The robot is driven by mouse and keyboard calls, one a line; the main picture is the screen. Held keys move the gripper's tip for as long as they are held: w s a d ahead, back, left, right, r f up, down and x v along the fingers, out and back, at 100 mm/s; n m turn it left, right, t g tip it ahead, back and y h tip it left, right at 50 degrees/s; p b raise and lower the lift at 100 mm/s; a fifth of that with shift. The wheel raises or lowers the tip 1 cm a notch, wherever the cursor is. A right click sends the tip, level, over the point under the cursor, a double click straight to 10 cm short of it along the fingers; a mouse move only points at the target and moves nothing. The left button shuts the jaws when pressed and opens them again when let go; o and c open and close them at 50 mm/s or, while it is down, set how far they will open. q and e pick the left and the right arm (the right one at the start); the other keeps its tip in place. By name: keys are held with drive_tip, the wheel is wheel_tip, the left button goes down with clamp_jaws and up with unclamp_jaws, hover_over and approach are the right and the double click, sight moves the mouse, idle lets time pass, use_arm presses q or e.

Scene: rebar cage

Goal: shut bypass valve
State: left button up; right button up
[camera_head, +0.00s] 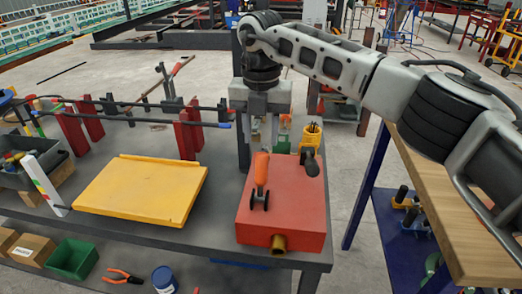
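A red box (284,218) stands on the front right of the dark table, with a brass fitting on its front face. An upright orange lever (261,172) with a black base is on its top. A black handle (309,160) is to the right, under a yellow-topped part (311,135). A small green and orange part (283,143) shows behind the box. No label tells which of these is the bypass valve. My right gripper (266,133) points down behind the orange lever, its fingers seeming apart with nothing visibly held. My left gripper is out of view.
A yellow tray (140,191) lies left of the red box. Red clamps (187,135) with dark bars stand behind it. A green bin (70,259), pliers (122,276) and a blue can (164,279) are below in front. A wooden-topped bench (440,205) stands at right.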

wheel_tip(320, 180, up, 10)
idle(0.3)
drive_tip(key=shift+s+f, duration=0.1)
